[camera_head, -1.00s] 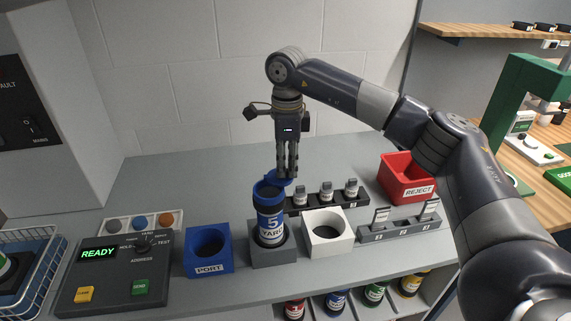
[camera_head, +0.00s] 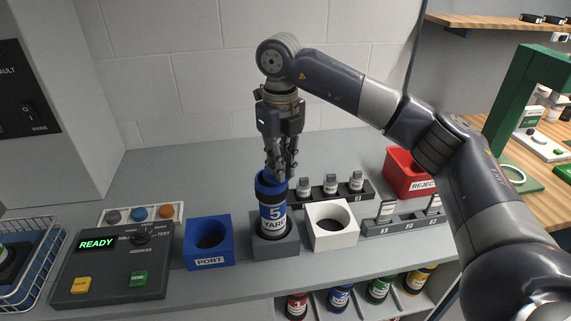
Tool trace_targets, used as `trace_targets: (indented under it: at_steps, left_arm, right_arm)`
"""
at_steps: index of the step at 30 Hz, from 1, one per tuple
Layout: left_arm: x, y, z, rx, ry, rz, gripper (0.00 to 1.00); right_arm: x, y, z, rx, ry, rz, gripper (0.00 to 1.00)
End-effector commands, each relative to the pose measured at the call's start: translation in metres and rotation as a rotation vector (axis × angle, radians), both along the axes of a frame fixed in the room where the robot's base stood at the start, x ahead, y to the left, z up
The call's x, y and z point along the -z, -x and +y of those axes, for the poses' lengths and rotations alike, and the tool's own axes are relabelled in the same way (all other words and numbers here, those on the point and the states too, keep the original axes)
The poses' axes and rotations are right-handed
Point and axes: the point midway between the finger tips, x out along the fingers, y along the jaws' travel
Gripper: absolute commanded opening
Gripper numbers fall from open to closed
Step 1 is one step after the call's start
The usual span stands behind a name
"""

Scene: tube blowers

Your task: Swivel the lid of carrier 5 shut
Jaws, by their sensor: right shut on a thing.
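Carrier 5 (camera_head: 272,217) is a blue and white canister with a black band, marked 5 and YARD. It stands upright in a grey square holder (camera_head: 275,247) on the bench. Its blue lid (camera_head: 265,175) is at the top of the carrier, partly hidden by my fingers. I cannot tell whether the lid fully covers the mouth. My right gripper (camera_head: 281,172) points down at the top of the carrier and is shut on the lid. My left gripper is not in view.
A blue PORT block (camera_head: 208,254) stands left of the holder and a white block (camera_head: 331,236) right of it. A rack of small vials (camera_head: 330,186) is close behind. The control box (camera_head: 112,275) reads READY. A red reject bin (camera_head: 405,180) stands at back right.

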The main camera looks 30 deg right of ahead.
Motion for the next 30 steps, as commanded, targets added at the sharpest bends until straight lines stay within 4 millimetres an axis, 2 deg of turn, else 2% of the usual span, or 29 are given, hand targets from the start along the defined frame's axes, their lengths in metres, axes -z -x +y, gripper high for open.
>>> trace_targets:
  at_steps: [6, 15, 30]
  left_arm:
    - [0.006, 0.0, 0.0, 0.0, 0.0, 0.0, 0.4]
    - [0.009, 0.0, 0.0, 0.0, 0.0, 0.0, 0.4]
    - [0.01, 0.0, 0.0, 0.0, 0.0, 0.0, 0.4]
  right_arm:
    - [0.0, 0.001, 0.01, 0.173, -0.001, -0.002, 0.0]
    - [0.0, 0.0, 0.018, 0.332, 0.0, 0.0, 0.0]
    - [0.0, 0.0, 0.021, 0.394, 0.0, 0.0, 0.0]
